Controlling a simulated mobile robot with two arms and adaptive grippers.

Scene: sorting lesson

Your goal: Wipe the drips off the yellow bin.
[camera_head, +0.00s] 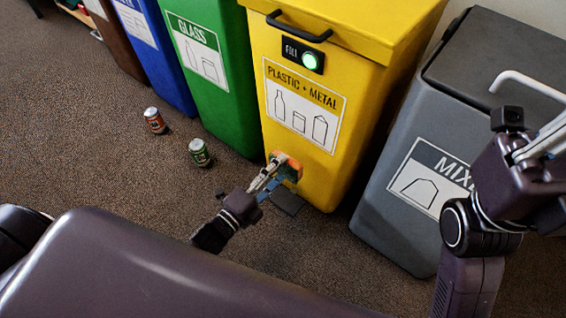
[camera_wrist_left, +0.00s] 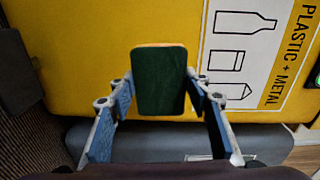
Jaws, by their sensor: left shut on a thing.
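The yellow bin (camera_head: 345,95) stands in the middle of the row, with a "PLASTIC + METAL" label and a lit green light on its front. Its front also fills much of the left wrist view (camera_wrist_left: 80,60). My left gripper (camera_head: 274,175) is shut on a sponge (camera_head: 291,168) at the lower front of the bin, below the label. The sponge shows a dark green face (camera_wrist_left: 160,80) in the left wrist view. I cannot tell whether it touches the bin. I make out no drips. My right gripper (camera_head: 545,140) is at the right edge, partly cut off; its jaw state is unclear.
A green glass bin (camera_head: 222,90), a blue bin (camera_head: 167,60) and a brown bin (camera_head: 115,40) stand to the left. A grey bin (camera_head: 400,150) stands close on the right. Two cans (camera_head: 155,121) (camera_head: 199,152) stand on the carpet. A dark pedal (camera_head: 288,203) juts out below the yellow bin.

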